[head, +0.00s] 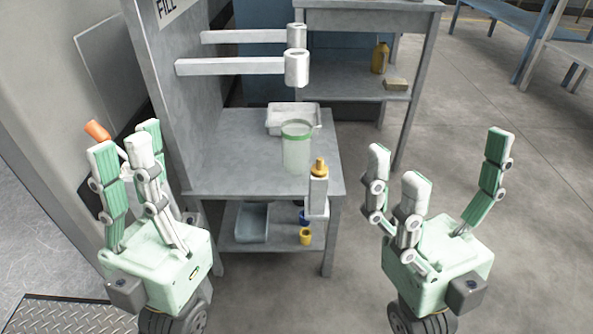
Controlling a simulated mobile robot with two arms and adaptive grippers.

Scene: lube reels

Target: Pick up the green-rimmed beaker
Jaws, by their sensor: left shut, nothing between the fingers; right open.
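The green-rimmed beaker (297,152) stands upright on the grey bench top (235,165) in the head view. It is clear or pale, with a green band near its top. My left gripper (124,150) is to the left of the bench, shut and empty, with its fingers pointing up. My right gripper (442,160) is to the right of the bench, open and empty, with its fingers spread upward. Both grippers are well apart from the beaker.
A white tray (280,118) sits just behind the beaker. A grey bottle with a yellow cap (318,190) is at the bench's front right edge. Two spouts (297,68) project above the bench. A lower shelf (275,238) holds a bin and small cups.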

